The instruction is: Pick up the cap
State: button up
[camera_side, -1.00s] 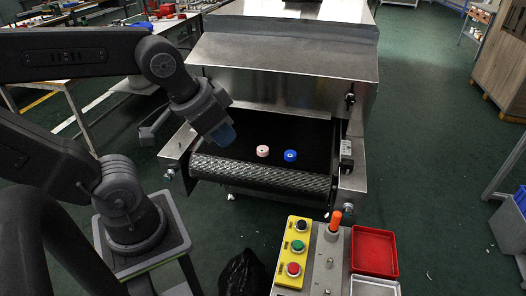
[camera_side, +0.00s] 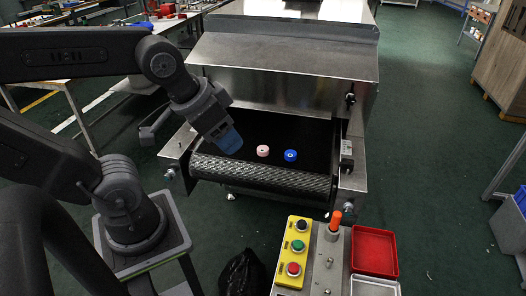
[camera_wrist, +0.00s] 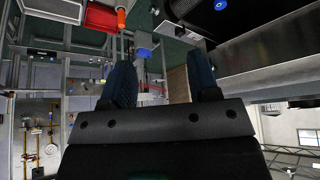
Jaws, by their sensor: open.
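Two small round caps lie on the black conveyor belt at the dryer mouth. The pink cap (camera_side: 263,151) is on the left and the blue cap (camera_side: 290,156) is close to its right, a small gap between them. My gripper (camera_side: 232,142) is above the belt's left side, left of the pink cap and apart from it, tilted down to the right. In the wrist view its two blue fingers (camera_wrist: 163,78) are spread with nothing between them. A small blue spot, perhaps the blue cap (camera_wrist: 221,4), shows at the top edge there; I cannot make out the pink cap.
The steel dryer hood (camera_side: 285,85) stands behind the belt (camera_side: 265,172), with steel side rails. In front are a yellow button box (camera_side: 292,252), an orange-topped post (camera_side: 335,220) on a grey plate, and a red tray (camera_side: 374,251). The belt right of the caps is clear.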

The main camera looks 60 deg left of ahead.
jog(key=o, duration=0.3)
jog(key=shift+o, duration=0.2)
jog(key=n+g+y, duration=0.4)
jog(key=n, duration=1)
send_over(263, 148)
jog(key=s+d, duration=0.1)
jog(key=d, duration=0.2)
notch_tip(263, 148, down, 25)
jog(key=shift+f, duration=0.15)
jog(key=shift+a+x, duration=0.1)
jog(key=shift+x, duration=1.4)
jog(key=shift+a+x, duration=0.15)
jog(key=shift+x, duration=1.35)
